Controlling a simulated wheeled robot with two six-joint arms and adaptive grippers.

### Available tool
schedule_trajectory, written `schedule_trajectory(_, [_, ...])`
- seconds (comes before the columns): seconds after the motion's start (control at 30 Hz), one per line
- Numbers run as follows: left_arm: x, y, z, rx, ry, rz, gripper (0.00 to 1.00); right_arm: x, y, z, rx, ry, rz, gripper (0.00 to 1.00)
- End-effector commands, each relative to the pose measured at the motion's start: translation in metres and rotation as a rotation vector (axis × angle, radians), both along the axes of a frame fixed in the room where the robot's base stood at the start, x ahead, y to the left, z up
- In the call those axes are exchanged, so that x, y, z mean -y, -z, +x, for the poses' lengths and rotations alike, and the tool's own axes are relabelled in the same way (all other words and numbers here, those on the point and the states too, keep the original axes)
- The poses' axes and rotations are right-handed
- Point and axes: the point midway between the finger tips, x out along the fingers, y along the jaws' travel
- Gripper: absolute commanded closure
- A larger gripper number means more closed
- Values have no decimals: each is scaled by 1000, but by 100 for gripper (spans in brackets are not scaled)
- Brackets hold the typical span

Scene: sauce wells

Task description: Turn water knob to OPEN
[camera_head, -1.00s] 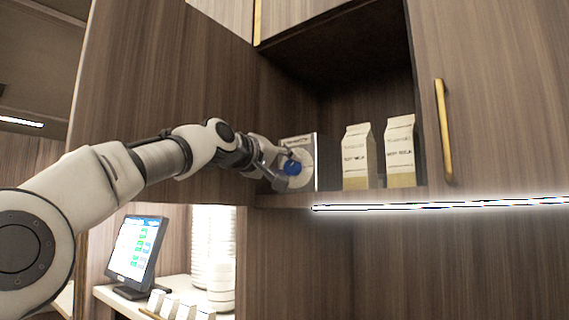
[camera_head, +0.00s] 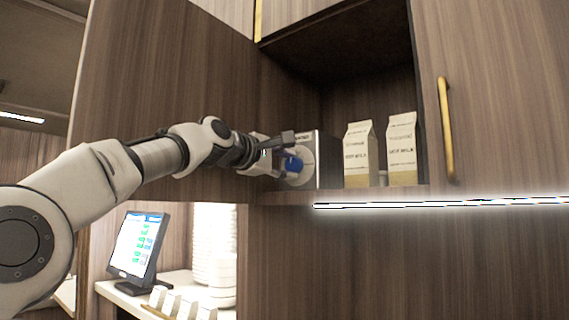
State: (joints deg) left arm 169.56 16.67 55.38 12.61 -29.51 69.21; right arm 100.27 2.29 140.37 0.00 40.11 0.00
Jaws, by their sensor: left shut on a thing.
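The blue water knob (camera_head: 293,165) sits on the round white dial on the front of a box (camera_head: 328,160), at the left end of the open cabinet shelf. My left gripper (camera_head: 286,157) is shut on the knob, with one dark finger above it and the other side low and to the left. The gripper hides part of the dial and its markings, so I cannot read the knob's setting. My right gripper is not in view.
An open cabinet door (camera_head: 170,70) is behind my left arm. A lit strip (camera_head: 440,203) runs under the shelf. A screen (camera_head: 138,247) and stacked dishes (camera_head: 222,265) are below left.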

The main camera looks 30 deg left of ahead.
Motion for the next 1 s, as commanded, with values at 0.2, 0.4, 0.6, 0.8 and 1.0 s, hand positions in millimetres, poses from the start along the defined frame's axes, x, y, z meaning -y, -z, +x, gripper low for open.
schedule_trajectory(0.2, [0, -1, 0, -3, -1, -69, 97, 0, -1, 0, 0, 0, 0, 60])
schedule_trajectory(0.4, [0, -1, 0, -4, -1, -88, 97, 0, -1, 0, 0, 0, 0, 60])
schedule_trajectory(0.6, [0, -2, 0, -3, -1, -89, 97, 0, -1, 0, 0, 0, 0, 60])
schedule_trajectory(0.8, [0, -2, -1, -2, 0, -89, 37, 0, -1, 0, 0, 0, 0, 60])
schedule_trajectory(1.0, [0, -1, 0, -4, 0, -88, 37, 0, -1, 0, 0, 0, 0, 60])
